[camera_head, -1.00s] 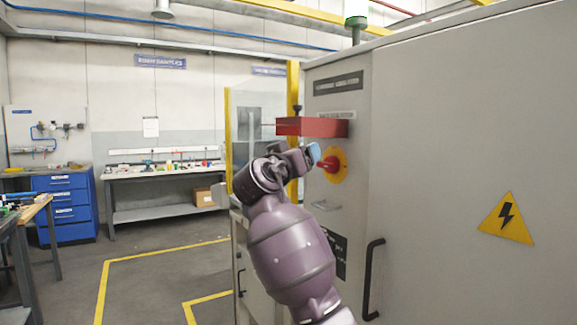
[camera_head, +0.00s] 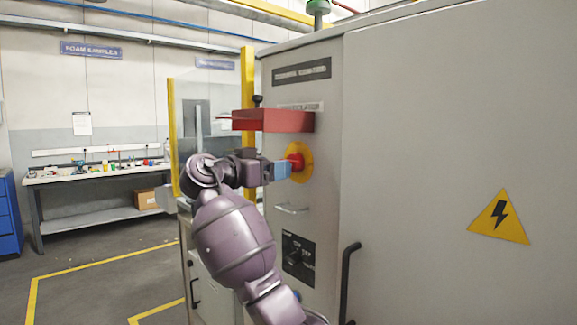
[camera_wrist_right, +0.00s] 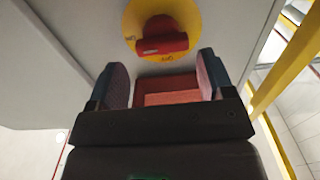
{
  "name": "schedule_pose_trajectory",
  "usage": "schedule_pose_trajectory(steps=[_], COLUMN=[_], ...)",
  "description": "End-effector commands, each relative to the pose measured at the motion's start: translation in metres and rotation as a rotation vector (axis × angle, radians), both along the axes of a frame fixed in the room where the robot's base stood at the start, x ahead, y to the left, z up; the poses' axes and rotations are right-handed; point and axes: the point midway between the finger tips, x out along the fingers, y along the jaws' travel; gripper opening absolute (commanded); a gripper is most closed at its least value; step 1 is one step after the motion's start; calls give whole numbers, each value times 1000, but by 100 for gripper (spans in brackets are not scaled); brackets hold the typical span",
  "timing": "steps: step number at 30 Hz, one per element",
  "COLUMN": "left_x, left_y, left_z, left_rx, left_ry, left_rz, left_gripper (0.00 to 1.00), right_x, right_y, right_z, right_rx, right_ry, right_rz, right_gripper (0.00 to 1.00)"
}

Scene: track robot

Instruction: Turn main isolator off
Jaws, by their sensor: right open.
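The main isolator is a red rotary knob (camera_head: 296,161) on a round yellow plate (camera_head: 306,174), on the grey cabinet's front. In the right wrist view the red knob (camera_wrist_right: 163,38) and yellow plate (camera_wrist_right: 196,14) are just beyond the fingertips, with small position lettering on the plate. My right gripper (camera_head: 284,170) has blue fingertips and points at the knob from the left. In the wrist view its fingers (camera_wrist_right: 162,78) are apart, with no knob between them. Whether a fingertip touches the knob is unclear. My left gripper is not in view.
A red box (camera_head: 272,121) juts from the cabinet just above the knob. Below are a small metal handle (camera_head: 292,209), a black panel with a dial (camera_head: 298,257) and a black door handle (camera_head: 348,283). A yellow post (camera_head: 247,120) stands left.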

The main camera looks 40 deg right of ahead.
Motion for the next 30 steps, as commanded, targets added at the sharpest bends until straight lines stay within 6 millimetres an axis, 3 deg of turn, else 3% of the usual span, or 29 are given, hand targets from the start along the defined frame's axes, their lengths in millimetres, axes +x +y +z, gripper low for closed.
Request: schedule_pose_trajectory(steps=[3, 10, 23, 30], left_x=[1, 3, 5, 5], left_y=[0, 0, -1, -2], left_z=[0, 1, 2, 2], left_rx=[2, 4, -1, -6], left_ry=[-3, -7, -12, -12], left_rz=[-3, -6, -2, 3], left_gripper=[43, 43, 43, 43], right_x=[2, 4, 5, 5], right_y=[-21, -48, -57, -56], right_z=[-1, 0, 0, 0], right_rx=[-1, -1, 0, 0], right_ry=[2, 1, 1, 1], right_rz=[-2, 0, 2, 2], right_gripper=[75, 75, 75, 42])
